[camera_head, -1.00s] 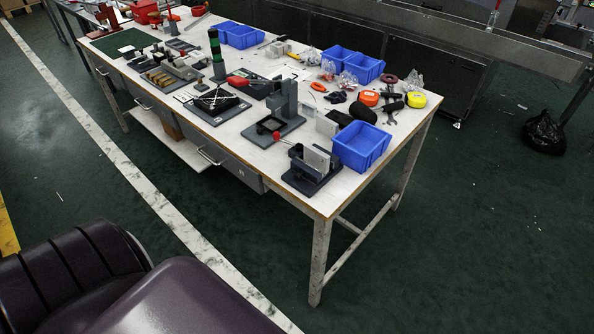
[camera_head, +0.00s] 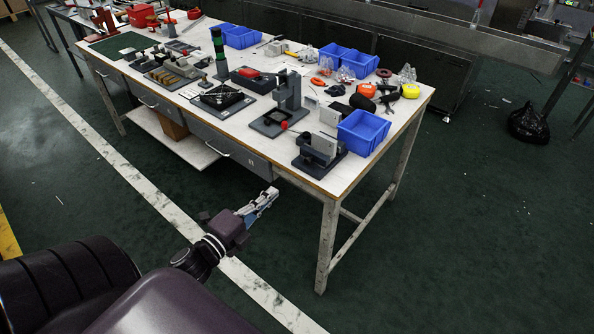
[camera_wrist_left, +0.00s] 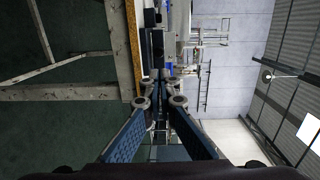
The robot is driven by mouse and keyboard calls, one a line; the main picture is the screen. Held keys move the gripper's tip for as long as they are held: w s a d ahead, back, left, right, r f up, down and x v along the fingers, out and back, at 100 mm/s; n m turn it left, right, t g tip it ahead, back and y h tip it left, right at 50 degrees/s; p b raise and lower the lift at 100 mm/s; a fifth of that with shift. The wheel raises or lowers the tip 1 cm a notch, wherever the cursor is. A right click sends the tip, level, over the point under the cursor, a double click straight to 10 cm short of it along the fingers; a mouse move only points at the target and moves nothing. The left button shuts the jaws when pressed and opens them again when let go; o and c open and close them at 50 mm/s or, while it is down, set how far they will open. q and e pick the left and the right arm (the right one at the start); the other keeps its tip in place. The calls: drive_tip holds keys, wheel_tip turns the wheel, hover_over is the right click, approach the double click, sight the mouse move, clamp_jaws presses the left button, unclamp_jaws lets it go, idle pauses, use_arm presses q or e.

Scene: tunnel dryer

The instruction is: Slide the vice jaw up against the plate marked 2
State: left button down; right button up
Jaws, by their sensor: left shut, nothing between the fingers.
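The small dark grey vice (camera_head: 301,161) stands near the front right corner of the workbench, with a pale block or plate (camera_head: 324,146) upright in it. I cannot read a mark 2 on any plate, and the jaw is too small to tell its gap. A red knob (camera_head: 284,125) shows just left of the vice. My left gripper (camera_head: 273,192) is shut and empty, in front of the bench's front edge, below and left of the vice. Its fingers meet in the left wrist view (camera_wrist_left: 160,82). My right gripper is not in view.
The workbench's front edge (camera_head: 300,182) lies between my left gripper and the vice. A blue bin (camera_head: 362,133) stands right behind the vice, and a grey stand (camera_head: 289,98) stands to its left.

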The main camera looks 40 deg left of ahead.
sight(307, 162)
use_arm(q)
drive_tip(key=w, duration=0.4)
drive_tip(key=w+p, duration=0.1)
drive_tip(key=w, duration=0.8)
drive_tip(key=shift+d+f, duration=0.2)
drive_tip(key=shift+f, duration=0.1)
drive_tip(key=shift+w, duration=0.5)
